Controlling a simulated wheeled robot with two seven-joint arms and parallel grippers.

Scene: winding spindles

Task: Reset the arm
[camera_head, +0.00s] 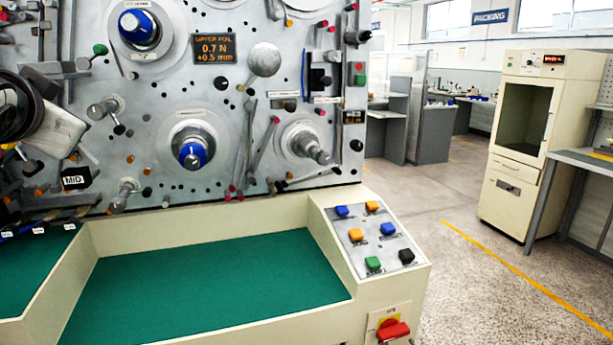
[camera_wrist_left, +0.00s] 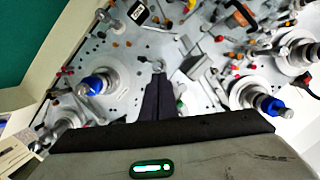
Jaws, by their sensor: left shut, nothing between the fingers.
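My left gripper (camera_wrist_left: 158,90) shows in the left wrist view with its dark fingers together and nothing between them, in front of the machine panel. In the head view part of my left arm (camera_head: 45,130) comes in at the left edge, before the panel's left side. The grey winding panel (camera_head: 225,105) carries an upper spindle with a blue hub (camera_head: 138,27), a lower spindle with a blue hub (camera_head: 192,153) and a bare metal spindle (camera_head: 308,145). Two blue-hubbed spindles also show in the left wrist view, left (camera_wrist_left: 95,85) and right (camera_wrist_left: 270,105) of the fingers. My right gripper is in neither view.
Rollers, levers and knobs stick out of the panel. Below lies an empty green-floored tray (camera_head: 210,285) with cream walls. A button box (camera_head: 372,235) and red switch (camera_head: 393,331) sit at its right. A cream cabinet (camera_head: 520,140) stands beyond open floor.

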